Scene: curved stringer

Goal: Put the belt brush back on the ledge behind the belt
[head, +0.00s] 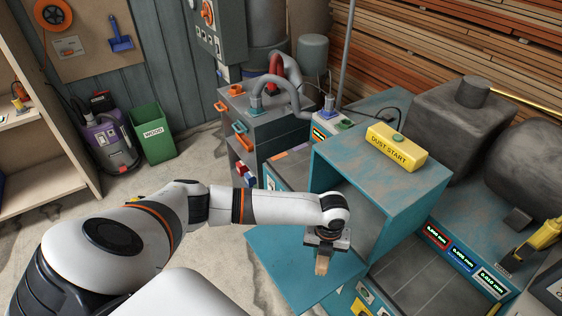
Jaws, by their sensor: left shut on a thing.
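My left gripper (322,257) points down in front of the teal machine, above its teal front plate (285,262). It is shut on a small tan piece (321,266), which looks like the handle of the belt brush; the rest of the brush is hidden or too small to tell. The teal hood (385,178) of the machine stands just behind and to the right of the gripper. A grey bed (425,280) lies to the right of the hood. I cannot clearly make out the belt or the ledge behind it. My right gripper is not in view.
A yellow box marked DUST START (396,146) sits on the hood. Dark grey housings (450,125) stand behind, and a yellow tool (540,238) is at the right edge. A grey tool cabinet (265,130) and a green bin (152,133) stand farther back.

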